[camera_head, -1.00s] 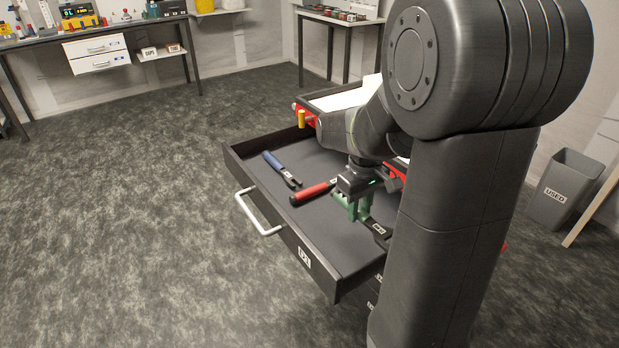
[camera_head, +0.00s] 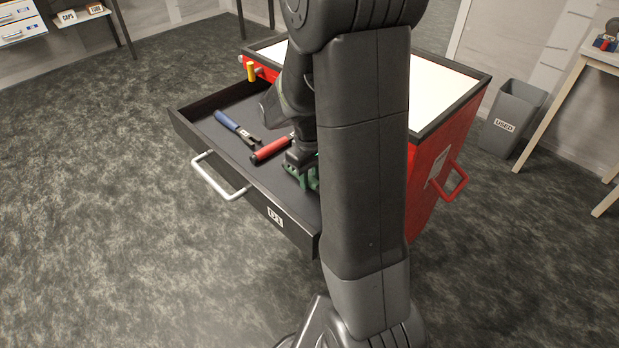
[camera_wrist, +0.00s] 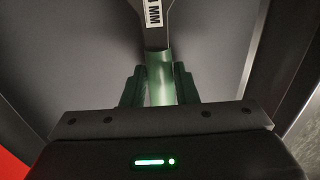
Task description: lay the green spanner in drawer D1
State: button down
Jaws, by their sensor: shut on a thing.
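The green spanner shows in the wrist view as a green handle (camera_wrist: 159,82) with a dark head carrying a white label that reads "MM". My gripper (camera_head: 307,178) is shut on the handle, its green fingers (camera_wrist: 158,88) on either side. Drawer D1 (camera_head: 248,203) is pulled open, with its white handle and "D1" label at the front. My gripper is over the right front part of the drawer. My arm hides the spanner's head in the head view. I cannot tell whether the spanner touches the drawer floor.
A blue-handled tool (camera_head: 236,129) and a red-handled tool (camera_head: 271,150) lie in the drawer, left of my gripper. The red cabinet (camera_head: 450,135) has a white top. A grey "USED" bin (camera_head: 510,120) stands at right. The floor at left is clear.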

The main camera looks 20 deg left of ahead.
aim_at(310, 177)
jog(key=shift+f, duration=0.35)
jog(key=shift+f, duration=0.1)
jog(key=shift+f, duration=0.15)
jog(key=c, duration=1.1)
grip_release()
jog(key=shift+c, duration=0.2)
jog(key=shift+r, duration=0.2)
notch_tip(310, 177, up, 12)
jog(key=p, duration=0.1)
jog(key=shift+p, duration=0.3)
